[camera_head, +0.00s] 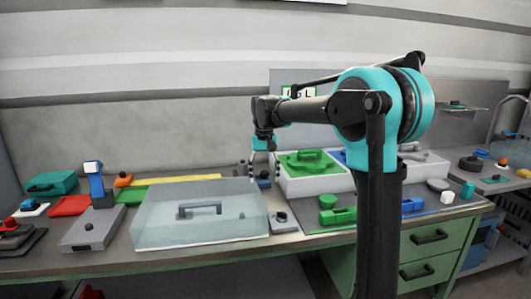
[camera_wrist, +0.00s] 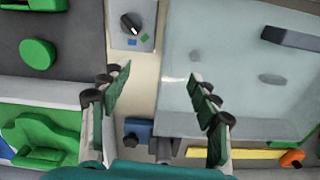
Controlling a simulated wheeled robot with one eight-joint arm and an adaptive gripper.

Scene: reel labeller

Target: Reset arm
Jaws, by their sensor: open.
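My gripper (camera_head: 263,172) hangs pointing down from my teal and black arm, above the bench between the clear-lidded box (camera_head: 155,220) and the white bin with the green lid (camera_head: 306,163). In the wrist view my gripper (camera_wrist: 160,80) is open, its two dark green fingers well apart with nothing between them. A grey knob box (camera_wrist: 132,25) lies ahead of the fingers, and a small blue part (camera_wrist: 139,128) sits low between them. My arm's column hides part of the bench at the right in the head view.
The clear lid with its handle stands close to the gripper's left in the head view. A grey device with a blue post (camera_head: 102,190), a red block (camera_head: 69,206) and a teal case (camera_head: 52,183) stand farther left. Green and blue parts lie on the mat (camera_head: 385,212) at the right.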

